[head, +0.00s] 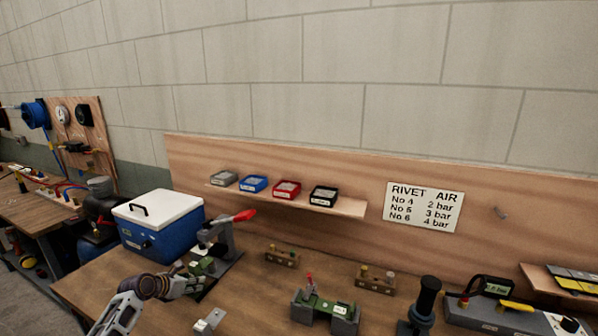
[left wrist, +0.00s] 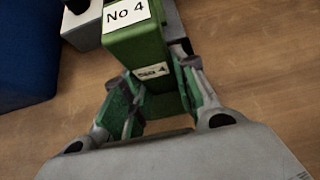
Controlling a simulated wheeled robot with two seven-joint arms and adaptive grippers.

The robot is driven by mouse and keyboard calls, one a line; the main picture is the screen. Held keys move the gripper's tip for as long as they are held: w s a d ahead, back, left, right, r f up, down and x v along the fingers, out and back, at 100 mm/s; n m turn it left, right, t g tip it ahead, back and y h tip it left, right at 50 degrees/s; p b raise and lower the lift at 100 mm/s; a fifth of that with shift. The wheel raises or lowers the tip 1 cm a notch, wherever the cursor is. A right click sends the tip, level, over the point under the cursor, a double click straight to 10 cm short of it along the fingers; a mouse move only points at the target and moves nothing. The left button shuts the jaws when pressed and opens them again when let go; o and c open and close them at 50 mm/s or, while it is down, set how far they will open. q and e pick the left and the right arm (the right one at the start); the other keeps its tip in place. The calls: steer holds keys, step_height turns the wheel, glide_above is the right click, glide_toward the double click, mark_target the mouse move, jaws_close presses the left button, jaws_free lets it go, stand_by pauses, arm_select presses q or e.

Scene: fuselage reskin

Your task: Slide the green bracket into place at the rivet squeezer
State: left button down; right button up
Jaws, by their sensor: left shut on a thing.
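My left gripper (head: 190,279) comes in from the lower left of the head view and is shut on the green bracket (head: 204,266). In the left wrist view the bracket (left wrist: 155,103) sits between the two fingers (left wrist: 158,98), below a "No 4" label. A taller green block with a larger "No 4" label stands directly beyond it; I cannot tell whether they are one piece or touching. The rivet squeezer (head: 222,238), grey with a red handle, stands right at the gripper in the head view. The bracket's seating there is partly hidden. My right gripper is not in view.
A blue cooler with a white lid (head: 160,225) stands left of the squeezer. A green-and-grey fixture (head: 325,308), small wooden rivet blocks (head: 281,257) and a black cylinder (head: 425,300) are to the right. A small metal angle (head: 208,321) lies in front. Bins line a shelf behind.

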mark_target(191, 272)
arm_select(q)
steer(key=shift+w+d+f, duration=0.5)
steer(key=shift+w, duration=0.2)
stand_by(0.4)
steer(key=c, duration=1.2)
jaws_free()
steer(key=shift+c, duration=0.2)
steer(key=shift+w+f, duration=0.1)
steer(key=shift+a, duration=0.1)
steer(key=shift+s+a+r+p, duration=0.1)
steer(key=shift+a+r+p, duration=0.05)
steer(key=shift+r+p, duration=0.55)
steer(key=shift+s+a+r+p, duration=0.1)
steer(key=shift+r+p, duration=0.3)
steer(key=shift+p, duration=0.5)
steer(key=shift+s+a+r+p, duration=0.1)
steer(key=shift+s+r+p, duration=0.15)
steer(key=shift+r+p, duration=0.75)
steer(key=shift+s+a+r+p, duration=0.1)
steer(key=shift+s+r+p, duration=0.15)
steer(key=shift+r+p, duration=0.7)
steer(key=shift+s+a+r, duration=0.15)
steer(key=shift+s+r, duration=0.3)
steer(key=shift+r, duration=0.4)
